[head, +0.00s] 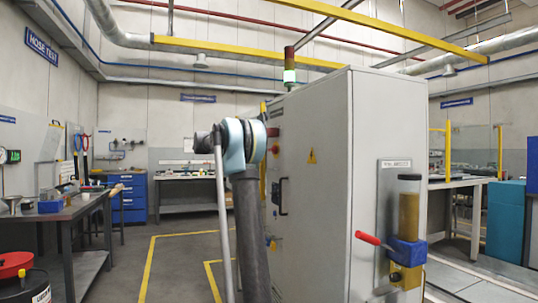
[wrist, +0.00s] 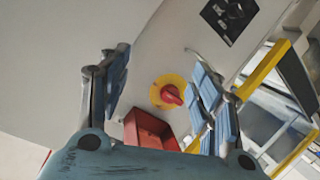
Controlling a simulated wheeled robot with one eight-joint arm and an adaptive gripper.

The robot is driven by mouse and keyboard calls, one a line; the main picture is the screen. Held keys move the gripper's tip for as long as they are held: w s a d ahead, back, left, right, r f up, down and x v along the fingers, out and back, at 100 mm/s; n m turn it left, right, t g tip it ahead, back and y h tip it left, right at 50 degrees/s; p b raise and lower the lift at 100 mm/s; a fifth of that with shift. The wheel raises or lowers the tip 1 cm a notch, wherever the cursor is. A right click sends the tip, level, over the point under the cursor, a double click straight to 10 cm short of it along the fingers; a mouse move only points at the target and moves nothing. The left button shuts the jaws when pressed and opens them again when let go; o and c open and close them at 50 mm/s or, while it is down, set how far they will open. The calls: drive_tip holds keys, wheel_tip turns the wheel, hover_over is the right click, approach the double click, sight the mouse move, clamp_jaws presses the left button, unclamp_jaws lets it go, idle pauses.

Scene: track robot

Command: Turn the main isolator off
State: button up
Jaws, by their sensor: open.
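The main isolator (wrist: 172,95) is a red rotary handle on a round yellow plate, on a pale grey cabinet face in the wrist view. My gripper (wrist: 159,62) is open and empty, with one blue-padded finger on each side of the picture. The handle shows between the fingers, nearer the right one, which overlaps the edge of its plate. I cannot tell whether they touch. In the head view the grey cabinet (head: 318,115) stands right of centre. My arm covers part of its left side, and my gripper cannot be made out there.
A red open box (wrist: 150,131) sits just below the isolator in the wrist view. A black label (wrist: 230,16) is above right. A red-handled device (head: 405,250) with an amber cylinder is on the cabinet's right face. A workbench (head: 75,208) stands left; yellow-marked floor between is clear.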

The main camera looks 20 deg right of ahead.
sight(273, 150)
drive_tip(key=w+a+r+m+h, duration=0.2)
drive_tip(key=w+r+m+h, duration=0.15)
drive_tip(key=w, duration=0.75)
drive_tip(key=w+d, duration=0.2)
drive_tip(key=d, duration=1.5)
drive_tip(key=shift+d+r+n, duration=0.25)
drive_tip(key=shift+n, duration=0.1)
drive_tip(key=c, duration=0.8)
